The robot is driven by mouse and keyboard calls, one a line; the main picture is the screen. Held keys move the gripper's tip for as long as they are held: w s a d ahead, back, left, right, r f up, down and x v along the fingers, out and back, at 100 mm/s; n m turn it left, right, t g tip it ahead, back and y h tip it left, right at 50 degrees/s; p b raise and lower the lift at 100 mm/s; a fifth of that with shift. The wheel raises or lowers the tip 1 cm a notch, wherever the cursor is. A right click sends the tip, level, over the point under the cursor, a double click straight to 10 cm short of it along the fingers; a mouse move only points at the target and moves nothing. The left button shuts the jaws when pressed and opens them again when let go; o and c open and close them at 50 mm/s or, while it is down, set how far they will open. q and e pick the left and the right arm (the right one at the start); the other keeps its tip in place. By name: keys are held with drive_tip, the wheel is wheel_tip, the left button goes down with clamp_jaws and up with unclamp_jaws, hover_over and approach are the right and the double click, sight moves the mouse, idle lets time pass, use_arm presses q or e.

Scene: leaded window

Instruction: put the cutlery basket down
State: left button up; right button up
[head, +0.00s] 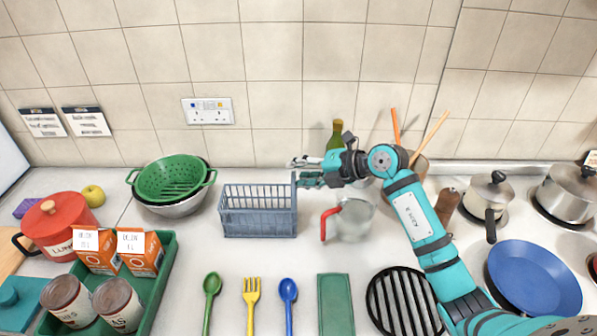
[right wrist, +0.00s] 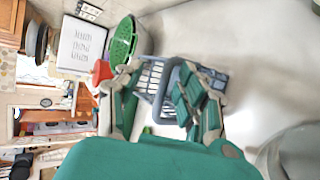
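The grey-blue cutlery basket (head: 258,222) stands upright on the counter, left of the middle in the head view. It looks empty. My right gripper (head: 300,172) is at the basket's upper right end, with its fingers spread apart. In the right wrist view the basket (right wrist: 155,78) shows beyond and between the two separated fingers of the right gripper (right wrist: 160,105). I cannot tell whether a finger touches the rim. My left gripper is not in view.
A measuring jug with a red handle (head: 352,222) stands right of the basket. A green colander (head: 170,180) in a metal bowl is to its left. Spoons, a yellow fork (head: 251,300) and a green mat (head: 336,305) lie in front. Counter between them and the basket is clear.

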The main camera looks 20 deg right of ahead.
drive_tip(key=v, duration=1.1)
